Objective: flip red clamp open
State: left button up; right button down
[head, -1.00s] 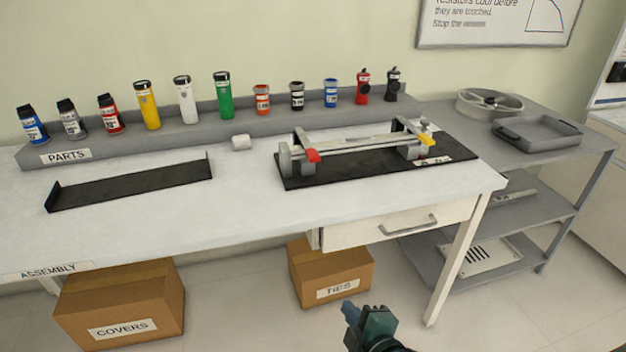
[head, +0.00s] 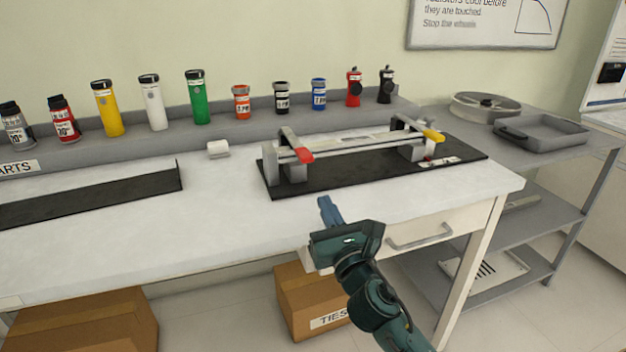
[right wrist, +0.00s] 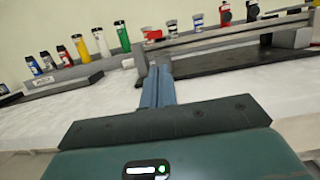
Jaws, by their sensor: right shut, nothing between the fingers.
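The red clamp (head: 304,155) is a red-tipped lever at the left end of the metal chassis rig (head: 345,148), which lies on a black mat (head: 375,176). Its red tip also shows in the right wrist view (right wrist: 152,34), just beyond the fingers. A yellow-tipped clamp (head: 433,135) is at the rig's right end. My right gripper (head: 328,211) is shut and empty, in front of the bench, below the red clamp and apart from it. Its blue fingers are together in the right wrist view (right wrist: 159,80). My left gripper is not in view.
A row of coloured cylinders (head: 195,97) stands on the back ledge. A small white block (head: 218,149) and a black tray (head: 95,197) lie left of the rig. The white bench top (head: 230,225) is clear in front. A grey shelf cart (head: 560,150) stands at right.

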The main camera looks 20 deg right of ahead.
jog(key=x, duration=0.9)
jog(key=shift+w+r, duration=0.1)
jog(key=shift+w, duration=0.35)
jog(key=shift+r, duration=0.1)
